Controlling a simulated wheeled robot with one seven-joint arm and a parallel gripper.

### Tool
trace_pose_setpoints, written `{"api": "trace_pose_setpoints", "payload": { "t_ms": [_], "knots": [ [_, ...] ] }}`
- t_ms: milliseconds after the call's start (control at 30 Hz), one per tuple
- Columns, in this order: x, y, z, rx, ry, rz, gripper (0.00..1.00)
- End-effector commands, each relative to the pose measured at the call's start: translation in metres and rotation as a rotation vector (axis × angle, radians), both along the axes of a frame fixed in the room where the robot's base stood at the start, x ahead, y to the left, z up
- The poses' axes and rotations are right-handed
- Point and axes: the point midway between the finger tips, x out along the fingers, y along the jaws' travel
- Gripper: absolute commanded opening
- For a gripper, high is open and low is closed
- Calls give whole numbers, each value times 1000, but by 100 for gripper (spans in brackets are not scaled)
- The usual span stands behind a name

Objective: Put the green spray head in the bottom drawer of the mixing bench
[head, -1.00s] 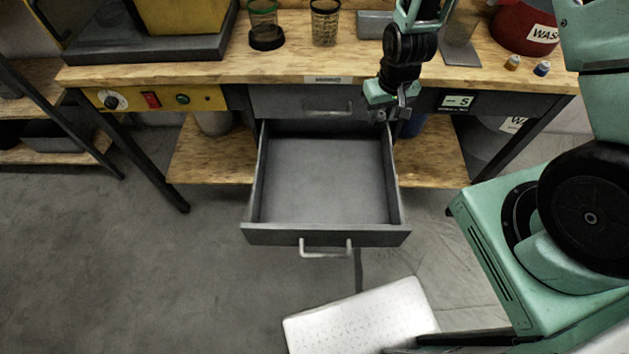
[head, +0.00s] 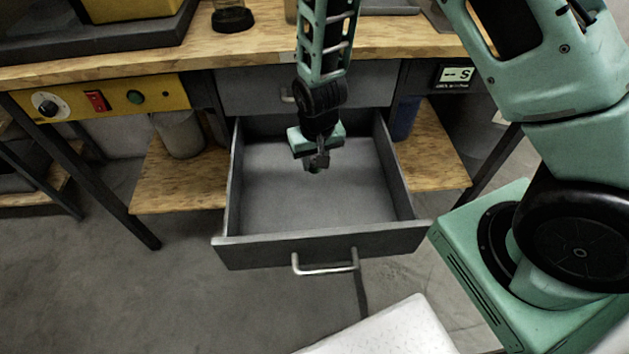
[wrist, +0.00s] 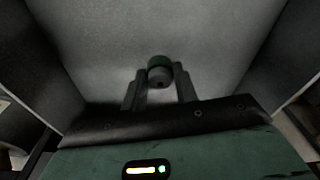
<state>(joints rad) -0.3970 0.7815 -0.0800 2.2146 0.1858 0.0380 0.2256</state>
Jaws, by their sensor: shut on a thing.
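The bottom drawer (head: 300,243) of the mixing bench is pulled open, and its grey floor shows bare. My gripper (head: 317,166) points down over the open drawer, toward its back half. In the wrist view my gripper (wrist: 160,88) is shut on the green spray head (wrist: 158,63), a small round piece with a green band and a dark end between the fingertips. The drawer floor lies beyond it in that view. The spray head is too small and dark to make out in the head view. I cannot tell its exact height above the floor.
The upper drawer (head: 250,90) is shut. The wooden bench top (head: 420,45) lies above, with a dark-based cup (head: 232,18) on it. A lower wooden shelf (head: 440,165) flanks the drawer.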

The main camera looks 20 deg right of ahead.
Motion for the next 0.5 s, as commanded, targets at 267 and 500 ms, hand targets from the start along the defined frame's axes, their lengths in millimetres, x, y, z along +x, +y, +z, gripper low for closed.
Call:
{"api": "trace_pose_setpoints", "payload": {
  "t_ms": [267, 500],
  "knots": [
    [0, 0, -30, 0, 0, 1, 6],
    [0, 0, -61, 0, 1, 1, 6]
  ]
}}
